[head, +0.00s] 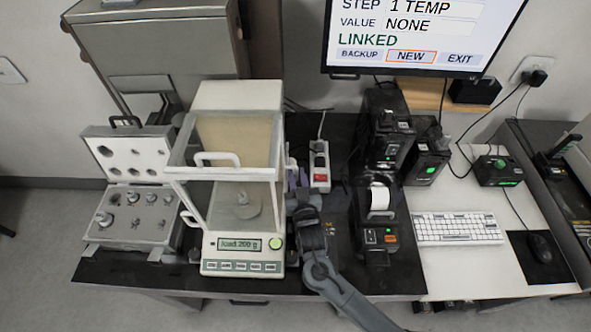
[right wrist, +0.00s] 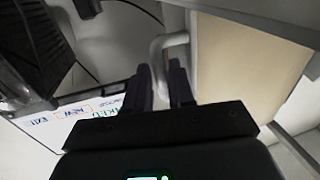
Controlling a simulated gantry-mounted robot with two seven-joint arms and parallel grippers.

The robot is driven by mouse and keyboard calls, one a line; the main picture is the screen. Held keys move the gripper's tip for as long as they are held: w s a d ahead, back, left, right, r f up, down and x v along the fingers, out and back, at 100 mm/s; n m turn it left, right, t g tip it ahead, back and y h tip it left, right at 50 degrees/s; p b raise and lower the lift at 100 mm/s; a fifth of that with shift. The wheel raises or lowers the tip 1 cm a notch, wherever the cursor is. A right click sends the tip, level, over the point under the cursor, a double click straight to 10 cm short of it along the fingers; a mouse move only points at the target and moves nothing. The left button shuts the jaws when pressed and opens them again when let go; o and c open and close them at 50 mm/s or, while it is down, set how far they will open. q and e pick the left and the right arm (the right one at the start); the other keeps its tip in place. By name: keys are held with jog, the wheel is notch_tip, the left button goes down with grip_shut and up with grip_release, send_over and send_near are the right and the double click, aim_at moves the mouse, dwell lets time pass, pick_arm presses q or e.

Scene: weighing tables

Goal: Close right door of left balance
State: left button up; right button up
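The left balance (head: 243,244) stands on the dark table, with a glass draft shield and a display reading "load 200 g". A metal weight (head: 246,207) is inside on the pan. My right gripper (head: 297,178) is at the balance's right side. In the right wrist view, its two dark fingers (right wrist: 162,80) stand close together on either side of the pale right door handle (right wrist: 157,52), which fills the gap between them. The right door's glass is hard to make out, and how far it is open cannot be told. My left gripper is out of view.
An open weight case (head: 130,215) stands left of the balance. A power strip (head: 320,168) and black printer devices (head: 379,225) stand to the right, close to my right arm. A monitor (head: 420,35) hangs behind, and a keyboard (head: 457,229) lies on the white table.

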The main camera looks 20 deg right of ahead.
jog(key=shift+w+d, duration=0.15)
jog(key=shift+w, duration=0.65)
jog(key=shift+w+d, duration=0.15)
jog(key=shift+w, duration=0.65)
jog(key=shift+c, duration=0.4)
grip_shut()
